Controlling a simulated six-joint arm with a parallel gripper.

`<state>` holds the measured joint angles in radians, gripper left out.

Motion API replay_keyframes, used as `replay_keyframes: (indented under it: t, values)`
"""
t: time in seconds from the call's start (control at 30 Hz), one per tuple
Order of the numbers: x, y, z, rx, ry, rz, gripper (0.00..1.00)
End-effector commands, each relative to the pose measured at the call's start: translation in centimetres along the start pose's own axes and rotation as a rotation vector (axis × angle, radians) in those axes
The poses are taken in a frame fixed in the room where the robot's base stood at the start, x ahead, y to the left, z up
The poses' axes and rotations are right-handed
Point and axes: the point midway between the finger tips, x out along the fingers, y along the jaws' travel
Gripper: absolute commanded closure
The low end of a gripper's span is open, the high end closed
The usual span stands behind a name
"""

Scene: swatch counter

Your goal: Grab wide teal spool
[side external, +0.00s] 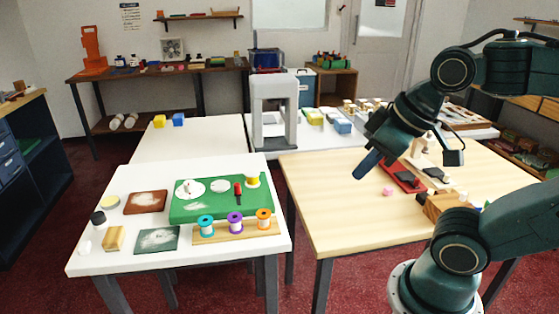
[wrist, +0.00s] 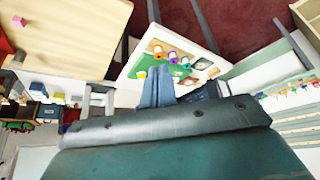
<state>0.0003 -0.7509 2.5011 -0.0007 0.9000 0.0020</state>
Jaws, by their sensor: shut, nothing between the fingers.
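The teal spool (side external: 205,226) stands upright at the left end of a wooden strip (side external: 225,235) on the white table at front left. A purple spool (side external: 235,222) and an orange spool (side external: 264,218) stand beside it on the same strip. In the wrist view the teal spool (wrist: 184,61) is small and lies beyond my fingers. My gripper (side external: 367,165) is shut and empty, high over the wooden table's left part, well to the right of the spools and apart from them. Its fingers (wrist: 157,88) are together in the wrist view.
A green mat (side external: 185,210) behind the strip holds white discs, a red-handled tool (side external: 238,193) and a yellow spool (side external: 252,180). Swatches and small blocks lie left of it. A grey frame (side external: 273,110) stands behind.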

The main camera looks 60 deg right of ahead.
Motion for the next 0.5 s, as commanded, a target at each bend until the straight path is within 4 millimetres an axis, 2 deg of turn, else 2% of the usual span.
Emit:
replay_keyframes:
  t: [0.43,0.5]
  values:
    - [-0.01,0.01,-0.04,-0.002,0.000,0.000,1.00]
    - [-0.01,0.01,-0.04,-0.002,0.000,0.000,0.86]
